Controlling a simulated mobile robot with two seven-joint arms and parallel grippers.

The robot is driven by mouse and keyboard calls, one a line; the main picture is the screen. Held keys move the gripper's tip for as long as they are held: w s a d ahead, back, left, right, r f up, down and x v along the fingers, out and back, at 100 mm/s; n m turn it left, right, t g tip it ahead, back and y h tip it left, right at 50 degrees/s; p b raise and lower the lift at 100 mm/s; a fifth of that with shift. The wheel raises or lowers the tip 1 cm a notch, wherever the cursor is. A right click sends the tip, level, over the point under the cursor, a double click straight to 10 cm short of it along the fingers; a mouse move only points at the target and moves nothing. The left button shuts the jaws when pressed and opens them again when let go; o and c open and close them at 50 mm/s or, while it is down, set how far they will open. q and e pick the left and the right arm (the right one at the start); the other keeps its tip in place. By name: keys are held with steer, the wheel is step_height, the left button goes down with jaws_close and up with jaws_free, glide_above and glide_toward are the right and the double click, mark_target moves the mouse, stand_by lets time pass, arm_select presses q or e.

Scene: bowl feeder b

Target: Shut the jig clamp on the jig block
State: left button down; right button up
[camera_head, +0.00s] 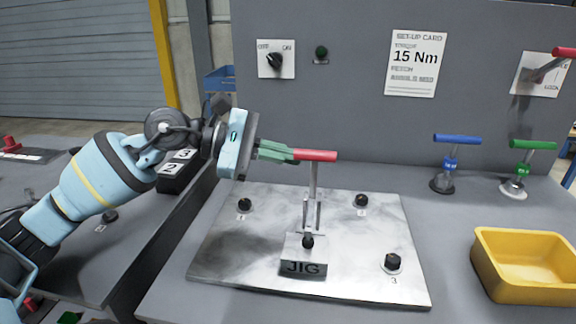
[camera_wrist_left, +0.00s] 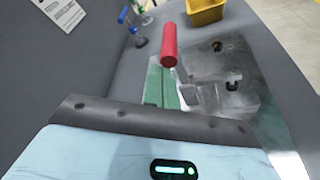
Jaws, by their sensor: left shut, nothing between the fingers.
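The jig clamp's red handle (camera_head: 316,155) sits atop an upright metal lever, above the jig block (camera_head: 303,267) labelled JIG. The block stands on a metal plate (camera_head: 222,262). My left gripper (camera_head: 292,154) is shut and empty, its green fingertips at the left end of the red handle; whether they touch it I cannot tell. In the left wrist view the red handle (camera_wrist_left: 169,45) stands just beyond the green fingers (camera_wrist_left: 162,86). My right gripper is not in view.
Numbered black knobs, including one at the right (camera_head: 392,262), stand on the plate. A yellow bin (camera_head: 528,292) is at the right. Blue-handled (camera_head: 457,138) and green-handled (camera_head: 533,144) tools stand behind it. A grey panel (camera_head: 350,80) closes off the back.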

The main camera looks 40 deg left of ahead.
arm_select(q)
steer(key=shift+s, duration=0.15)
stand_by(0.4)
steer(key=b+v, duration=0.3)
steer(key=v, duration=0.4)
steer(key=shift+s+a, duration=0.2)
steer(key=shift+a, duration=0.05)
steer(key=shift+r, duration=0.1)
stand_by(0.8)
